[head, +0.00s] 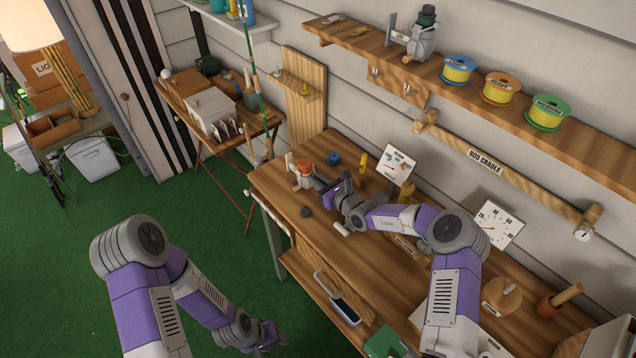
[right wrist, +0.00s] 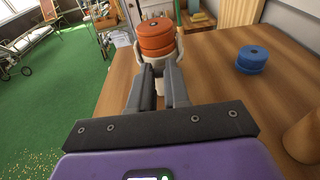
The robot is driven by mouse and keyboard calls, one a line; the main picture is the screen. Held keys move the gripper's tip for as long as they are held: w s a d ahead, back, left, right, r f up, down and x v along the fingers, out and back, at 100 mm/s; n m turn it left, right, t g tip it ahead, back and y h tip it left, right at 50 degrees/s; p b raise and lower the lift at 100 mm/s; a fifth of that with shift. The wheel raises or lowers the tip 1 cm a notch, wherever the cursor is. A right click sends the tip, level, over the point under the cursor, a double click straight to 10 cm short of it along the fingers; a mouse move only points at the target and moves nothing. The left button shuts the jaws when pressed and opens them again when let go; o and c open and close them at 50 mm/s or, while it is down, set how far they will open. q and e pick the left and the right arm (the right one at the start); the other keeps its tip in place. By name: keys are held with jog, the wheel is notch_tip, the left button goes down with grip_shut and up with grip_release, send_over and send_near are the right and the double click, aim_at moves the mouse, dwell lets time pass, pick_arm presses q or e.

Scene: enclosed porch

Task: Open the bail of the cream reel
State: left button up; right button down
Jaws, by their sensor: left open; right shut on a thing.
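The cream reel (head: 302,180) stands at the far left end of the workbench, with an orange spool (head: 305,163) on top. In the right wrist view the orange spool (right wrist: 156,38) sits just beyond my fingertips, with cream parts of the reel (right wrist: 140,66) beside and below it. My right gripper (right wrist: 160,78) is shut on the reel's cream body; its fingers hide part of it. The bail's position cannot be made out clearly. My left gripper (head: 270,338) is open and empty, low over the green floor in front of the bench, away from the reel.
A blue spool (head: 334,158), a yellow post (head: 363,162) and a small chart stand (head: 398,165) stand near the reel. A wall shelf (head: 385,58) holds another reel (head: 421,40) and several line spools.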

jog(key=c, duration=1.1)
grip_release()
notch_tip(320, 180, up, 10)
jog(key=shift+p, duration=0.3)
